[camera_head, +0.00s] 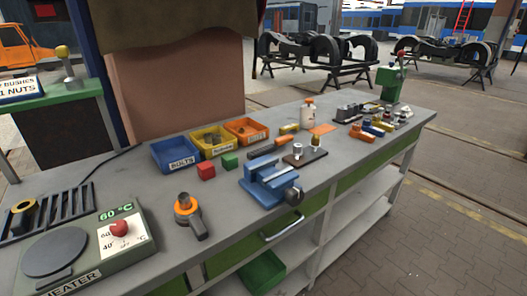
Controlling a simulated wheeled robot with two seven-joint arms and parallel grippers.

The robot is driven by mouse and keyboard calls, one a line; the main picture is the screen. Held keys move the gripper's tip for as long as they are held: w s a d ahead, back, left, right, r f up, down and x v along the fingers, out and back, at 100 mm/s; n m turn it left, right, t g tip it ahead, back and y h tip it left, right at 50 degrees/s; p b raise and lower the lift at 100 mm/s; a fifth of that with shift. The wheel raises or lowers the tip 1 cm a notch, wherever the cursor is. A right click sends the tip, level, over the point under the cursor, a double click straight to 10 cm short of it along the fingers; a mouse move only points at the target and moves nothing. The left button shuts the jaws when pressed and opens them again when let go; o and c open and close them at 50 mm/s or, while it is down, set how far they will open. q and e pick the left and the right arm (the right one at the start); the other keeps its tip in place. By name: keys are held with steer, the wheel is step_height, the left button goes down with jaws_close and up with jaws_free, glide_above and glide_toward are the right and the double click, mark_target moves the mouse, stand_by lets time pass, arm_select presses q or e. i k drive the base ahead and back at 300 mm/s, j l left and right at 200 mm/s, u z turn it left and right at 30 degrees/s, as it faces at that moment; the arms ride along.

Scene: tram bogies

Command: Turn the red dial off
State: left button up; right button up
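The red dial (119,229) sits on a white plate on the grey-green heater (85,258) at the near left of the workbench. The plate has markings that read about 60, 40 and OFF around the dial; which one the dial points at is too small to tell. A green display (116,212) behind the dial reads 60 °C. A round dark hotplate (55,251) lies left of the dial. Neither of my grippers shows in the head view.
An orange-ringed tool (188,209) lies right of the heater, and a black slotted rack (48,211) behind it. A blue vise (271,184), parts bins (210,141) and small red and green blocks stand farther along the grey bench (150,188). Bare bench separates the heater from the bins.

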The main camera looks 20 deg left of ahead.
mark_target(120, 228)
steer(key=i+u, duration=0.1)
steer(key=u, duration=0.35)
steer(key=i+u, duration=0.1)
steer(key=u, duration=0.35)
steer(key=i+u, duration=0.1)
steer(key=u, duration=0.35)
steer(key=l+u, duration=0.15)
steer(key=u, duration=0.3)
steer(key=i+l+u, duration=0.1)
steer(key=u, duration=0.35)
